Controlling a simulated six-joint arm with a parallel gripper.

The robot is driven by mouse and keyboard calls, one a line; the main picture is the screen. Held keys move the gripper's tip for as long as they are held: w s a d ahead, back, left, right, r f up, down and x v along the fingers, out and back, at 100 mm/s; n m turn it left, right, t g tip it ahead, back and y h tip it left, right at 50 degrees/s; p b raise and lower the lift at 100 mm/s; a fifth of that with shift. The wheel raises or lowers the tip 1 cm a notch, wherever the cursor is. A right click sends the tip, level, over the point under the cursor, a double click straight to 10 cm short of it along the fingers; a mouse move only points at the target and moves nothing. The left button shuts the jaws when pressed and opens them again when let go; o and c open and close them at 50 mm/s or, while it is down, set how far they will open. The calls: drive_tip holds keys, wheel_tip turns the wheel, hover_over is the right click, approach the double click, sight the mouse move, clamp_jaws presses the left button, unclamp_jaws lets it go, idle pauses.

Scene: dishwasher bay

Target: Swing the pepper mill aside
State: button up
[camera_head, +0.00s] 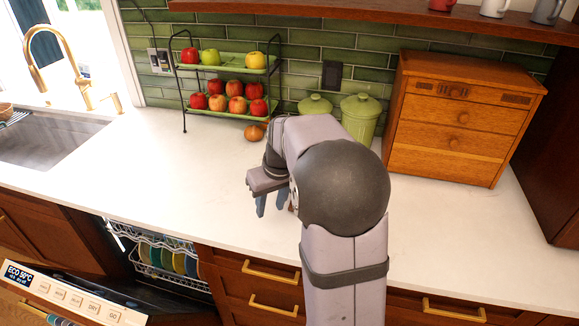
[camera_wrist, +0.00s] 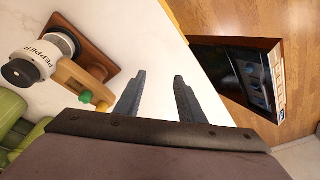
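The pepper mill (camera_wrist: 36,62), white with a dark cap and the word PEPPER on its side, shows at the left of the wrist view. It is at a dark brown wooden board (camera_wrist: 103,62); a lighter wooden piece with green and yellow knobs (camera_wrist: 77,80) is beside it. In the head view my arm hides the mill. My gripper (camera_wrist: 159,78) is open, its two fingers apart with only white counter visible between them. The mill is to the left of the fingers and apart from them. In the head view my gripper (camera_head: 270,204) is above the counter's front part.
Green canisters (camera_head: 361,116) and a wooden drawer box (camera_head: 459,118) stand behind my arm on the white counter (camera_head: 190,175). A two-tier fruit stand (camera_head: 228,84) is at the back, with an onion-like item (camera_head: 251,132) near it. The dishwasher (camera_head: 165,262) is open at lower left.

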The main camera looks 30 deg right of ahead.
drive_tip(key=w+d+r+t+p, duration=0.1)
drive_tip(key=w+d+r, duration=0.25)
drive_tip(key=d, duration=0.25)
drive_tip(key=w+d+r+t, duration=0.1)
drive_tip(key=w+d+r, duration=0.1)
drive_tip(key=w+d, duration=0.25)
drive_tip(key=shift+s+d+p+x, duration=0.15)
drive_tip(key=shift+p+x, duration=0.35)
drive_tip(key=shift+x, duration=0.6)
drive_tip(key=shift+s+d+p+x, duration=0.15)
drive_tip(key=shift+p+x, duration=0.4)
drive_tip(key=shift+x, duration=0.6)
drive_tip(key=shift+s+d+p+x, duration=0.15)
drive_tip(key=shift+p+x, duration=0.35)
drive_tip(key=shift+x, duration=0.6)
drive_tip(key=shift+f, duration=0.2)
clamp_jaws()
